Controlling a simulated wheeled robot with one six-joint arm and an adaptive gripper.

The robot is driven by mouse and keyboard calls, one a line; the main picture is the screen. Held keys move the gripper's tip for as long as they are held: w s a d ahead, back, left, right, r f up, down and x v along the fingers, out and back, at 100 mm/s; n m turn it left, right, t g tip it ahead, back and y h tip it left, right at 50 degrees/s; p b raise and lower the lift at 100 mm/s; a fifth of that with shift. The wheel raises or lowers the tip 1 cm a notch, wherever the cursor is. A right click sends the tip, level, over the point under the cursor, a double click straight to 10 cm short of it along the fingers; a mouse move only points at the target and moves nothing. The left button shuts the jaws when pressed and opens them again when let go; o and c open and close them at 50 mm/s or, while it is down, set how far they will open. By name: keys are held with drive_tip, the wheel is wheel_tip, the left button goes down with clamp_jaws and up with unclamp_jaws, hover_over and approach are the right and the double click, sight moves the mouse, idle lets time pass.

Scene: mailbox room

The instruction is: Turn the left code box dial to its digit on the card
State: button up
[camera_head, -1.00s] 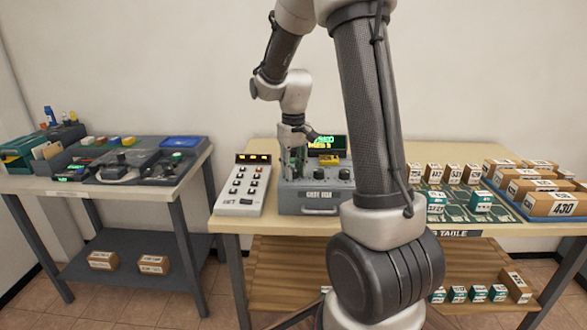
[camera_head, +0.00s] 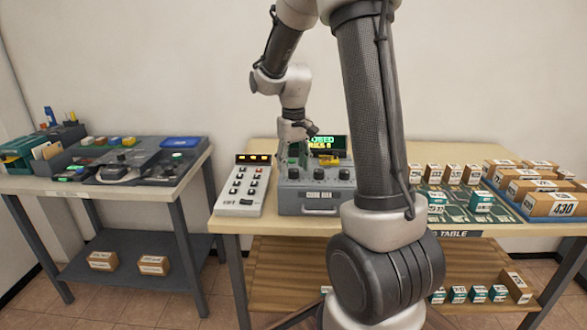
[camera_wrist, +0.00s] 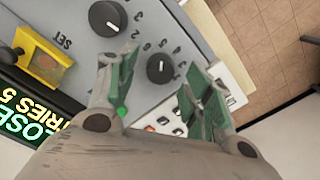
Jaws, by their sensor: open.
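The grey code box (camera_head: 307,200) stands on the wooden table with a row of dark dials on its sloped face. The left dial (camera_head: 293,174) shows in the head view and is the lower dark knob (camera_wrist: 160,72) in the wrist view. My gripper (camera_head: 294,152) hangs above and behind the left dial. In the wrist view its green-padded fingers are open on either side of that dial, apart from it and empty. No readable card shows. A yellow part (camera_wrist: 45,65) sits beside a "SET" label.
A white keypad unit (camera_head: 243,190) stands close left of the box. A dark display (camera_head: 324,143) with green text is behind it; in the wrist view its text includes "TRIES 5". Boxes and trays fill the table's right side.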

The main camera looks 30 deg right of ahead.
sight(293, 170)
wheel_tip(293, 170, up, 10)
drive_tip(key=shift+r, duration=0.25)
drive_tip(key=shift+w, duration=0.1)
idle(0.4)
